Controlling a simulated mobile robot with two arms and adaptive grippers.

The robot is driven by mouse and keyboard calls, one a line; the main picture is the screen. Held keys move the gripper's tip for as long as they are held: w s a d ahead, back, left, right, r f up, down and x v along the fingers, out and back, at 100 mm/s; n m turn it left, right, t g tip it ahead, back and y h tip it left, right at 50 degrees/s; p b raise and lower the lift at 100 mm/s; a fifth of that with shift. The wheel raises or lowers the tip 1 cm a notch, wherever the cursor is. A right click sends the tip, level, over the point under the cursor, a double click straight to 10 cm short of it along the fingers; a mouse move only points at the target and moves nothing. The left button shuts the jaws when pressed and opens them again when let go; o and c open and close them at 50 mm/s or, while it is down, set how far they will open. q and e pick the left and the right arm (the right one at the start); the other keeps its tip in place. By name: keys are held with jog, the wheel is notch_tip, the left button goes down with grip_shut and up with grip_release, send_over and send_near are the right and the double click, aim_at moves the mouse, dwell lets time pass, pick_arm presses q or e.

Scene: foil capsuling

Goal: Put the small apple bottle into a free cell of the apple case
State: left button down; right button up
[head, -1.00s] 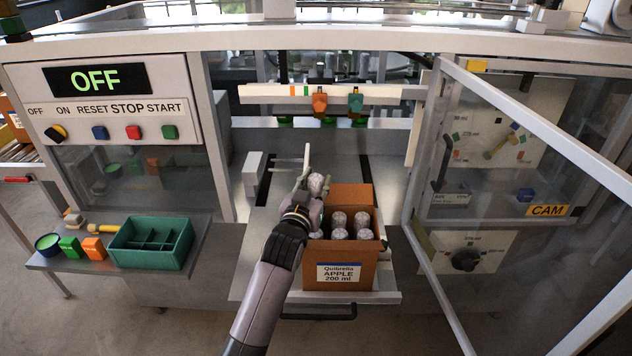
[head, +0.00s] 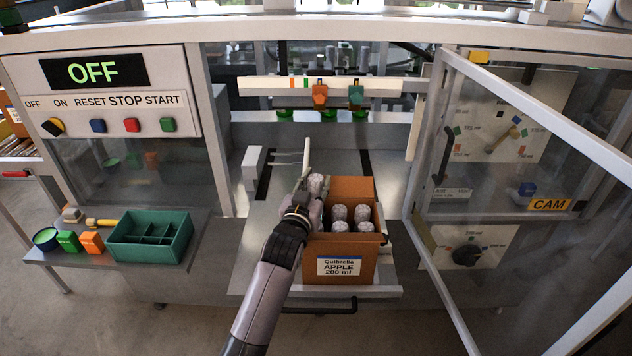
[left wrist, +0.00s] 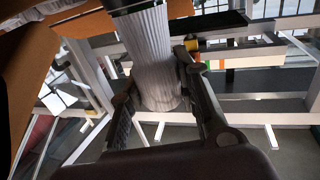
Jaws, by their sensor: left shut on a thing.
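The apple case (head: 346,267) is an open brown carton labelled "Quibrella APPLE 200 ml" on the shelf in the middle of the head view. Several silver-capped bottles (head: 339,213) stand inside it. My left gripper (head: 312,186) is shut on the small apple bottle (head: 318,182), at the case's back left. In the left wrist view the ribbed silver foil of the held bottle (left wrist: 155,65) sits between the two fingers, with brown cardboard beside it. My arm hides the case's left side, so I cannot tell how deep the bottle sits. My right gripper is out of view.
A green divided tray (head: 150,236) lies on the left side shelf beside orange and green blocks. An open clear guard door (head: 520,200) stands to the right of the case. A rail with orange and green clamps (head: 320,90) runs behind.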

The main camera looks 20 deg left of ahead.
pick_arm(q)
jog(key=shift+f+b, duration=0.35)
jog(key=shift+f, duration=0.1)
jog(key=c, duration=1.2)
grip_release()
jog(key=shift+f, duration=0.1)
jog(key=shift+o, duration=0.4)
jog(key=shift+f, duration=0.2)
jog(key=s, duration=1.2)
jog(key=shift+r, duration=0.3)
jog(key=shift+d, duration=0.1)
jog(key=shift+s, duration=0.1)
